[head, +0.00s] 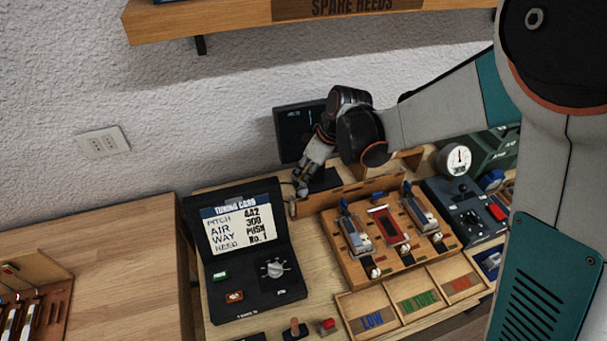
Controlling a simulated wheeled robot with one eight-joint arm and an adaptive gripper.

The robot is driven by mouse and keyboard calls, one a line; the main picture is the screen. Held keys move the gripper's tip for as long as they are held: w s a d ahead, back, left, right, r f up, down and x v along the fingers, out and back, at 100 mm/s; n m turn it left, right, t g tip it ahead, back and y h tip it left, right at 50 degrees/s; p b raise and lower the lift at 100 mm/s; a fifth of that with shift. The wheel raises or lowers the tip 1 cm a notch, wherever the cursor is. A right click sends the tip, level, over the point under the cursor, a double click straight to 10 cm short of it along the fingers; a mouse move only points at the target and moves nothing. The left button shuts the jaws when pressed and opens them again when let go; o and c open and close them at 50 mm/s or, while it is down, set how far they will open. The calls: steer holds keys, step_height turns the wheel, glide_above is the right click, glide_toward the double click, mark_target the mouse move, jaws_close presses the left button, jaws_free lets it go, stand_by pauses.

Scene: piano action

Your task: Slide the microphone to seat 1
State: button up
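My gripper (302,187) points down at the left end of a wooden rail (350,194) behind the reed block. Its fingers are small and dark in this view, and I cannot tell whether they are open or shut. A small part at the fingertips may be the microphone, but it is too small and covered to be sure. The wooden reed block (347,262) holds three reed units side by side: a blue-grey one (355,236) at left, a red one (387,225) in the middle, another blue-grey one (420,213) at right. No seat number is readable.
The black tuning card console (249,258) stands close left of my gripper. A dark screen (297,130) is behind it. Labelled trays (387,298) lie in front of the reed block. A gauge (456,160) and dark control box (462,212) stand right. The left bench (120,250) has clear room.

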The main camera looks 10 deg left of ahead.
steer(key=shift+x, duration=0.9)
jaws_close()
steer(key=w+d+b, duration=0.1)
steer(key=w+d, duration=0.3)
steer(key=d, duration=0.5)
steer(key=shift+w+d, duration=0.3)
jaws_free()
steer(key=shift+r, duration=0.1)
